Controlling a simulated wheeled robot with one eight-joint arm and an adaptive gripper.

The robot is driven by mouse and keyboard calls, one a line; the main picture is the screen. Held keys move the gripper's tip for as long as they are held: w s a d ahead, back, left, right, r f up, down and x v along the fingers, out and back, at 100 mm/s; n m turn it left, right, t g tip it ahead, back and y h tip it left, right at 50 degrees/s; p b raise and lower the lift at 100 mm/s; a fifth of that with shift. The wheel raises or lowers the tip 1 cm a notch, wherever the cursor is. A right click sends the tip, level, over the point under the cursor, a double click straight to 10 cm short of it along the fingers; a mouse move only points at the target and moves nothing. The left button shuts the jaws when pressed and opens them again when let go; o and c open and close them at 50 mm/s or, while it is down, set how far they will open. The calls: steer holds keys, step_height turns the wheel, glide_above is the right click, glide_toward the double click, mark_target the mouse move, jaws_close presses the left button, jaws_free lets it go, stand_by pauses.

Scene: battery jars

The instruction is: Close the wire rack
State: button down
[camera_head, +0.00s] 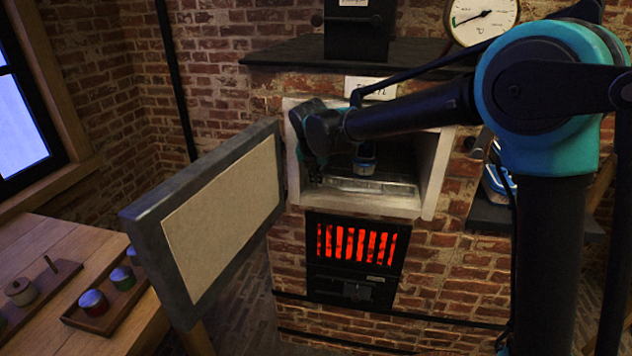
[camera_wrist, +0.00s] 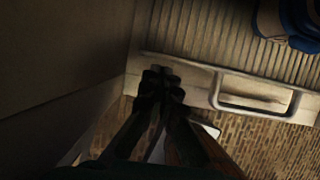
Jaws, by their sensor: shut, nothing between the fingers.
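The wire rack (camera_wrist: 185,40) shows in the wrist view as a ribbed grey surface with a front bar and a loop handle (camera_wrist: 255,100). In the head view the rack (camera_head: 375,186) lies low in the white-framed oven opening, its front edge near the mouth. My gripper (camera_wrist: 160,75) is shut and empty, its fingertips at the left end of the rack's front bar; whether they touch it I cannot tell. In the head view my gripper (camera_head: 316,180) is at the left side of the opening. A blue-banded jar (camera_head: 365,162) stands on the rack, partly seen in the wrist view (camera_wrist: 290,20).
The oven door (camera_head: 222,215) stands wide open to the left. Glowing red bars (camera_head: 355,243) show below the opening. A wooden table (camera_head: 60,245) with small lidded jars (camera_head: 93,302) is at the left. A gauge (camera_head: 483,18) stands above.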

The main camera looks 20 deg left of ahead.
steer(key=shift+s+r, duration=0.1)
steer(key=shift+r, duration=0.05)
steer(key=s+d+r+t+y, duration=0.1)
steer(key=s+t+y, duration=0.1)
steer(key=s+t, duration=1)
steer(key=w+f, duration=0.1)
steer(key=w, duration=0.2)
steer(key=w+a+f+g, duration=0.1)
steer(key=w, duration=0.2)
steer(key=w+a+g, duration=0.1)
steer(key=w, duration=0.3)
steer(key=shift+a+f, duration=0.25)
steer(key=shift+f, duration=0.15)
steer(key=shift+w+a, duration=0.15)
steer(key=shift+w, duration=0.45)
